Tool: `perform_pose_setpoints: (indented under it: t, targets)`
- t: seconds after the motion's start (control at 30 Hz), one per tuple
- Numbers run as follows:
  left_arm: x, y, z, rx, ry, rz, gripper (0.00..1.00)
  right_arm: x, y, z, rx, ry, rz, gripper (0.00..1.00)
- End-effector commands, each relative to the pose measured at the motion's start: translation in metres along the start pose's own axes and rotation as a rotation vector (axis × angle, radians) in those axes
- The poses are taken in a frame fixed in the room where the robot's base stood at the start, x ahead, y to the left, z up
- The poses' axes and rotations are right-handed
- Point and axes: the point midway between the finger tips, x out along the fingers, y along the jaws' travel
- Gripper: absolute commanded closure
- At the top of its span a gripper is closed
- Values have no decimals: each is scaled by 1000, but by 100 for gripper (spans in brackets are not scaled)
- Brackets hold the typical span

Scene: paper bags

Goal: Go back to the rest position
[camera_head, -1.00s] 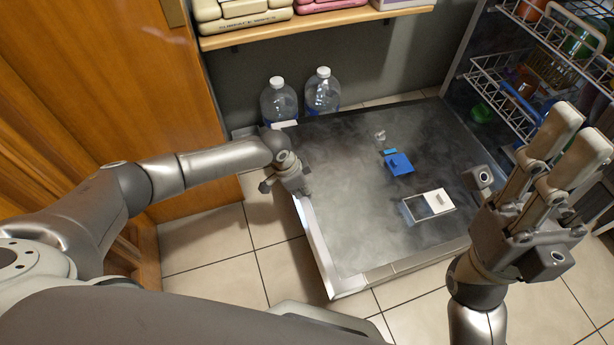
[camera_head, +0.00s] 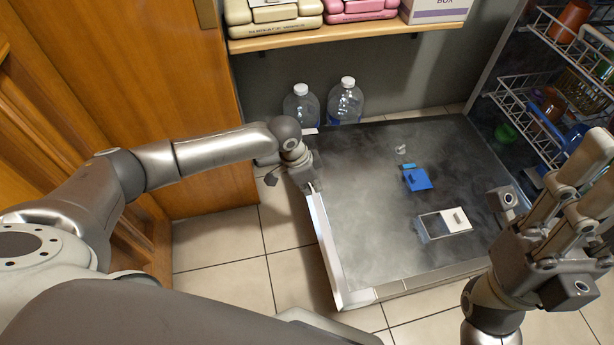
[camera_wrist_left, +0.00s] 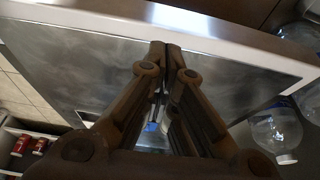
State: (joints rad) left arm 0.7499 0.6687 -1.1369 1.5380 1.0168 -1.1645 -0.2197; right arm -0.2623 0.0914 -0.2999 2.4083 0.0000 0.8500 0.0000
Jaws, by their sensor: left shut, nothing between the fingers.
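My left arm reaches in from the left in the head view. My left gripper (camera_head: 303,178) is at the left edge of an open dishwasher door (camera_head: 365,235), and its fingertips are hard to make out there. In the left wrist view the fingers (camera_wrist_left: 166,50) meet at the tips, shut and empty, in front of the door's grey panel. Whether they touch the door cannot be told. My right gripper (camera_head: 603,160) is at the right edge of the head view, fingers pointing up and apart with nothing seen between them; part is cut off.
The door has a blue flap (camera_head: 417,179) and a dispenser (camera_head: 445,223). Wire racks (camera_head: 520,100) with dishes stand at the right. Two water bottles (camera_head: 345,103) stand behind the door. A wooden shelf (camera_head: 340,37) holds boxes. A wooden cabinet (camera_head: 150,80) is at the left. Floor tiles in front are clear.

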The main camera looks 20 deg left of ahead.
Motion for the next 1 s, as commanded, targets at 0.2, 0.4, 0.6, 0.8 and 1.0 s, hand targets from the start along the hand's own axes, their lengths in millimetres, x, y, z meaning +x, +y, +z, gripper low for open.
perform_pose_setpoints:
  t: [0.2, 0.4, 0.6, 0.8, 1.0]
  targets:
    - [-35, -1, 0, 1, 2, -3, 100, 0, 0, 0, 0, -1, 0, 67]
    - [-46, 0, 0, 0, 0, 0, 100, 0, 0, 0, 0, -1, 0, 67]
    - [-46, 2, -4, 3, 16, -1, 100, 0, 0, 0, 0, -1, 0, 67]
    - [-42, 34, -61, 36, 241, -14, 100, 0, 0, 0, 1, -5, 1, 67]
    - [-75, 81, -150, 45, 660, -43, 100, -1, 0, -1, 1, -11, 4, 67]
